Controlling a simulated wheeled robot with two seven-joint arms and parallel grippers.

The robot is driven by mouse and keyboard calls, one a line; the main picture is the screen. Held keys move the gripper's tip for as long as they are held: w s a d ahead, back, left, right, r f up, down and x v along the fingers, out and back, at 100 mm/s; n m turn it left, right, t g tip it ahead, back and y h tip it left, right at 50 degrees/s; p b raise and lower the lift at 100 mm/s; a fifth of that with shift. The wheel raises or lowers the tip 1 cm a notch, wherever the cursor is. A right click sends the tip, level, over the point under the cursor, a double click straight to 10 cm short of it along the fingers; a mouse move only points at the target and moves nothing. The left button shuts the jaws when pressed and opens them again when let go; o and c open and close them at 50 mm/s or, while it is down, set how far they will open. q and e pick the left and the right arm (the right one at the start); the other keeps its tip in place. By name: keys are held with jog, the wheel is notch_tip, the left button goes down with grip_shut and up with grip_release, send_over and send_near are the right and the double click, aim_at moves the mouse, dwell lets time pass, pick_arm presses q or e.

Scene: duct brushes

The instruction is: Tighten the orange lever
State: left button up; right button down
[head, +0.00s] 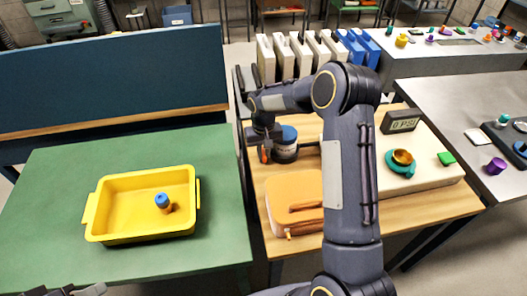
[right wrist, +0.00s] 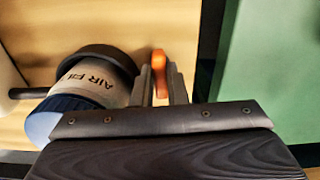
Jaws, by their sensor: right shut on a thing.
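The orange lever (right wrist: 159,72) stands between the grey fingers of my right gripper (right wrist: 160,88) in the right wrist view. The fingers are shut on it, and its upper end sticks out past them. In the head view, a small part of the lever (head: 264,156) shows below my right gripper (head: 262,146). Beside it lies a canister (head: 286,150) with a blue end, a dark band and lettering starting "AIR FI"; it also shows in the wrist view (right wrist: 98,82). A gauge (head: 401,121) reads "0 PSI". Only a sliver of my left gripper (head: 78,291) shows at the bottom left.
A tan case (head: 294,190) lies in front of the canister on the wooden table (head: 445,203). A pale block with a teal ring (head: 394,168) and green button (head: 446,159) is to the right. A yellow bin (head: 96,213) holds a blue-topped item (head: 163,201); the green table around it is clear.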

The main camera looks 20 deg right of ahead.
jog(key=n+b, duration=0.1)
jog(key=n, duration=0.2)
jog(key=shift+d+n, duration=0.1)
jog(key=shift+n, duration=0.2)
jog(key=n, duration=0.4)
jog(key=shift+d+n, duration=0.1)
jog(key=shift+n, duration=0.2)
jog(key=n, duration=0.4)
jog(key=shift+w+d+n, duration=0.1)
jog(key=shift+n, duration=0.2)
jog(key=shift+w+n, duration=0.1)
jog(key=shift+n, duration=1.9)
jog(key=c, duration=1.7)
grip_release()
